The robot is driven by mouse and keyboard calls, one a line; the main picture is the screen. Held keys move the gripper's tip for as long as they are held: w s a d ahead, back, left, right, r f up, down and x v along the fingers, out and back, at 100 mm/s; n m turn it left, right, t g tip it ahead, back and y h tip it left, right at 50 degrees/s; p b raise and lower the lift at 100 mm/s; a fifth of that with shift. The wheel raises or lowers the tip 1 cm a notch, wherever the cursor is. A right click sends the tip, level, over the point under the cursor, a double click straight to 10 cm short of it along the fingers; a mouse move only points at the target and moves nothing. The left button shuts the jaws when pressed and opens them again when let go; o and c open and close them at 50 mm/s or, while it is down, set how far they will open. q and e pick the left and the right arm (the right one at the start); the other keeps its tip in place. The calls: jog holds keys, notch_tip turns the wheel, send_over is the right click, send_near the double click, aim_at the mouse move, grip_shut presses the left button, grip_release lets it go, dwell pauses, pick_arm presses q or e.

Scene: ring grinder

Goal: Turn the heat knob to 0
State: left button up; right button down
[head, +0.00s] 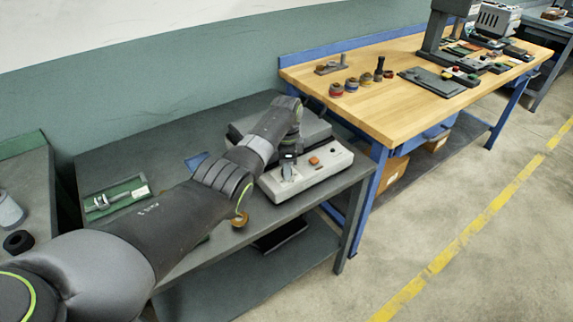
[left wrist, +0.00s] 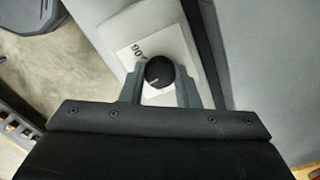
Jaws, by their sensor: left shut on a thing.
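The heat knob (left wrist: 158,72) is a round black knob with a light pointer line, on a pale label plate of the light grey device. In the left wrist view my left gripper (left wrist: 160,88) has its two fingers on either side of the knob, shut on it. The label shows part of a number near the knob, and the rest of the scale is hard to read. In the head view the device (head: 312,172) stands on the dark table, and my left gripper (head: 288,165) is over its left part, hiding most of the knob. My right gripper is not in view.
An orange-red button (head: 314,160) sits on the device right of my gripper. A green tray with a caliper-like tool (head: 118,199) lies at the left of the dark table (head: 120,162). A wooden workbench (head: 372,112) with several small parts stands to the right.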

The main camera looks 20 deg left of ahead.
pick_arm(q)
jog(key=n+p, duration=0.1)
jog(key=n, duration=0.1)
jog(key=shift+r+n, duration=0.2)
jog(key=shift+n, duration=0.2)
jog(key=n+p, duration=0.1)
jog(key=n, duration=0.1)
jog(key=shift+n, duration=0.3)
jog(key=n+p, duration=0.1)
jog(key=n, duration=1)
jog(key=shift+w+n+p, duration=0.1)
jog(key=shift+n+p, duration=0.25)
jog(key=shift+n, duration=0.05)
jog(key=n, duration=0.4)
jog(key=shift+n, duration=0.4)
jog(key=o, duration=1)
jog(key=shift+f, duration=0.1)
